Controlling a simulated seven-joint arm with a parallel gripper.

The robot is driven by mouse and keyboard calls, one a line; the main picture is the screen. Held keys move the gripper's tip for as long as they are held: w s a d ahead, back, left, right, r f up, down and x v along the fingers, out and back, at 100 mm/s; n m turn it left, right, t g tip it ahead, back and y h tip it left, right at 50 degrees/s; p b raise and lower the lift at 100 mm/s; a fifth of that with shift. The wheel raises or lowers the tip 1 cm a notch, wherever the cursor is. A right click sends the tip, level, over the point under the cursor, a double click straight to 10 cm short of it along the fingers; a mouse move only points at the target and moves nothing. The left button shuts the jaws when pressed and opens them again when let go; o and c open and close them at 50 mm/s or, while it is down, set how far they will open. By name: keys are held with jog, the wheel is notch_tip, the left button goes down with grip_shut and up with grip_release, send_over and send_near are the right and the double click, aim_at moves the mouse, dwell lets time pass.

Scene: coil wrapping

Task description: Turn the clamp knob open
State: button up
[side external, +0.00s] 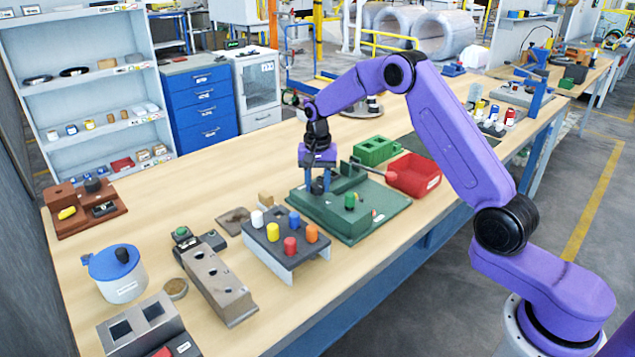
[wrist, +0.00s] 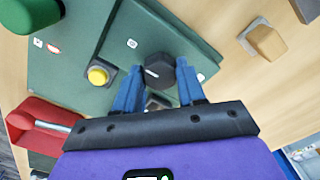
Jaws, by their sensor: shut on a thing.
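The clamp knob (wrist: 160,70) is a black, faceted knob with a white mark on top, on the green fixture plate (wrist: 65,60). In the wrist view my gripper (wrist: 160,85) has one blue finger on each side of it, shut on it. In the side view my gripper (side external: 317,184) points down at the left rear of the green fixture plate (side external: 345,228), and the black knob (side external: 317,187) shows small between the fingers. The fingers partly hide the knob there.
A green-topped post (side external: 350,201) stands on the plate's front part. A red bin (side external: 414,174) and a green block (side external: 375,151) are behind and right. A grey rack with coloured pegs (side external: 285,249) stands front-left. A yellow button (wrist: 98,75) is near the fingers.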

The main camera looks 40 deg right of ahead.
aim_at(317, 185)
dwell(0.4)
jog(key=o, duration=1.1)
jog(key=shift+c, duration=0.2)
notch_tip(317, 185, up, 18)
jog(key=shift+f, duration=0.25)
jog(key=shift+a, duration=0.1)
